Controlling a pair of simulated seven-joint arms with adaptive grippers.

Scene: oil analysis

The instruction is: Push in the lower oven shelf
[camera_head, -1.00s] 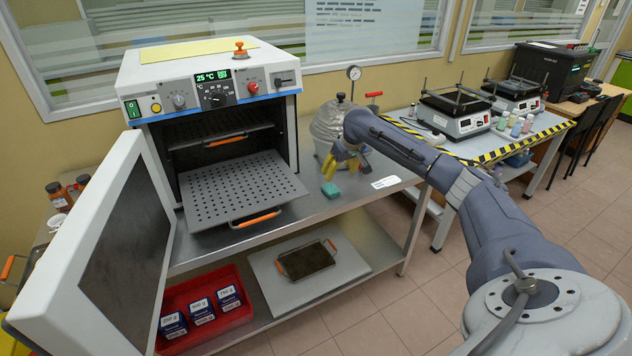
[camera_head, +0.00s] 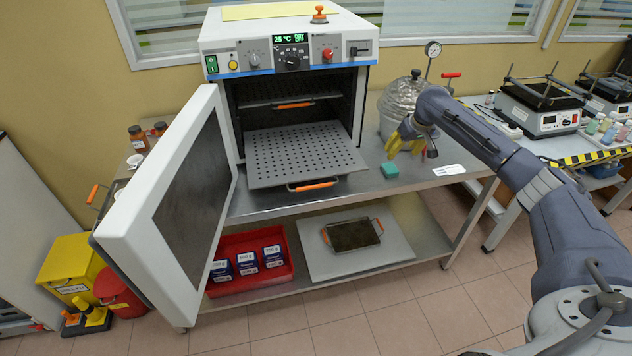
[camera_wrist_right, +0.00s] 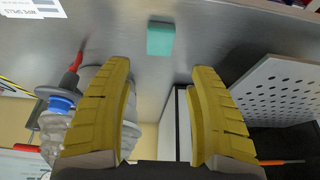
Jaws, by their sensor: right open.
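The oven (camera_head: 285,75) stands on a metal bench with its door (camera_head: 185,205) swung wide open to the left. The lower shelf (camera_head: 300,153), a perforated grey plate with an orange handle (camera_head: 313,185), sticks out of the front. The upper shelf (camera_head: 285,103) sits inside the oven. My right gripper (camera_head: 408,148) is to the right of the lower shelf, above the bench and apart from the shelf. In the right wrist view its yellow fingers (camera_wrist_right: 160,115) are spread with nothing between them, and the lower shelf (camera_wrist_right: 280,90) shows at the right. My left gripper is not in view.
A teal block (camera_head: 390,170) lies on the bench near my right gripper. A wrapped vessel (camera_head: 398,100) with a gauge stands behind it. Below, a red tray (camera_head: 248,283) holds several boxes, beside a plate with a framed tray (camera_head: 352,235).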

